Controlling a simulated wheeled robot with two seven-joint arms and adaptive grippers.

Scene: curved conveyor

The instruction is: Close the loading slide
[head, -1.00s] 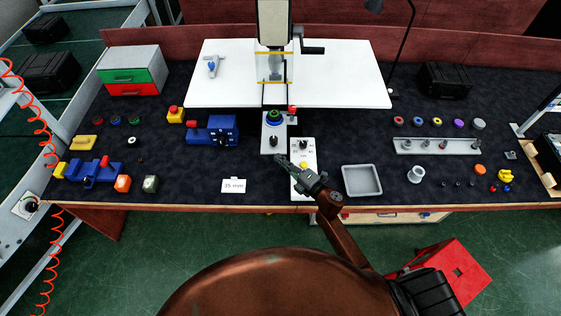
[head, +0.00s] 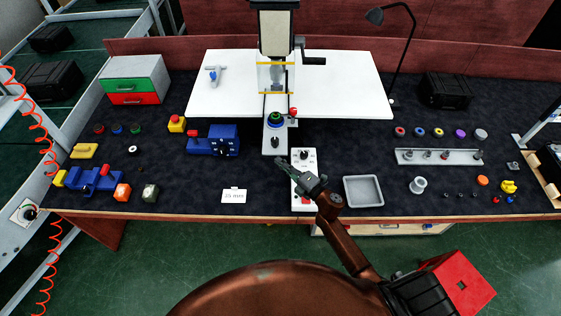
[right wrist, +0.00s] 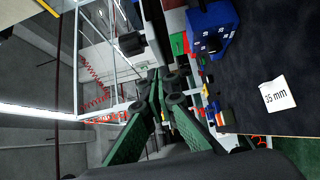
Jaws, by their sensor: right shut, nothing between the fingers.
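The loading slide (head: 267,148) is a grey plate sticking out toward me from under the press (head: 277,45). It carries a round fixture in blue and green (head: 275,119) and, nearer me, a black knob (head: 275,143). A red knob stands beside its right edge. My right gripper (head: 281,163) is shut and empty, with its tips just in front of the slide's near end; I cannot tell whether they touch it. In the right wrist view, the dark green fingers (right wrist: 157,90) meet with nothing between them, and the slide is not clearly seen. My left gripper is not in view.
A white control box (head: 303,158) lies right of the slide, partly under my right gripper. A grey tray (head: 363,190) is further right. A blue device (head: 213,140) stands to the left, and a 35 mm card (right wrist: 277,94) lies near the front edge.

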